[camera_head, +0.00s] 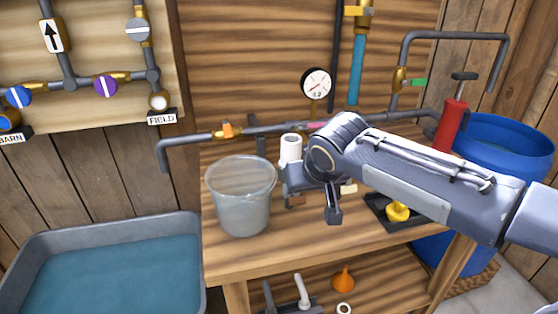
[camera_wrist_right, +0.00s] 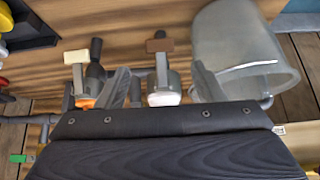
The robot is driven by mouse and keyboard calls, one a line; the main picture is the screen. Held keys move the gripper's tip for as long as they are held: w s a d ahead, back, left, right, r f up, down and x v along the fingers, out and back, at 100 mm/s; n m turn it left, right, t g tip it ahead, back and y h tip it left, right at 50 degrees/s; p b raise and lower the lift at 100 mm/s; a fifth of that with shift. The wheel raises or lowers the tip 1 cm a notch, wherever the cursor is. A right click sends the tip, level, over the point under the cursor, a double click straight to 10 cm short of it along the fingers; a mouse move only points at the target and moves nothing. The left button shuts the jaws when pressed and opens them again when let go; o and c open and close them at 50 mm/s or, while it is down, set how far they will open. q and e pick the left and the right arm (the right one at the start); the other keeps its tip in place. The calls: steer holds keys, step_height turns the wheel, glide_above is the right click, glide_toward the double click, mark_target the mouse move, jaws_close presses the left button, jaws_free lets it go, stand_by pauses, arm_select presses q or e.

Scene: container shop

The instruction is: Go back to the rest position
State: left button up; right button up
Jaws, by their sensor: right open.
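My right gripper (camera_head: 312,200) reaches in from the right over the wooden workbench (camera_head: 285,245), its jaws apart. In the right wrist view its two fingers (camera_wrist_right: 162,82) stand open on either side of a small upright piece with a brown top (camera_wrist_right: 160,46) and a white part (camera_wrist_right: 164,98). I cannot tell whether the fingers touch it. A white cylinder (camera_head: 291,148) stands just behind the gripper in the head view. A translucent bucket (camera_head: 242,205) stands left of the gripper, apart from it; it also shows in the right wrist view (camera_wrist_right: 235,45). My left gripper is not in view.
Pipes with a gauge (camera_head: 317,83) run behind the bench. A red pump (camera_head: 450,125) and blue barrel (camera_head: 505,145) are at the right. A black tray (camera_head: 378,212) holds a yellow piece (camera_head: 398,212). A water trough (camera_head: 100,225) is at the left.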

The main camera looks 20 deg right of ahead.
steer(key=shift+s, duration=0.1)
steer(key=s+f+y, duration=0.1)
steer(key=s+f, duration=0.3)
steer(key=s, duration=0.4)
steer(key=s+f+m+g+y, duration=0.1)
steer(key=s+f+y, duration=0.1)
steer(key=s+f, duration=0.35)
steer(key=s+f+y, duration=0.1)
steer(key=s+f, duration=0.1)
steer(key=s, duration=0.7)
step_height(320, 180, up, 15)
steer(key=p, duration=1.4)
steer(key=shift+a+p, duration=0.25)
steer(key=shift+p, duration=0.05)
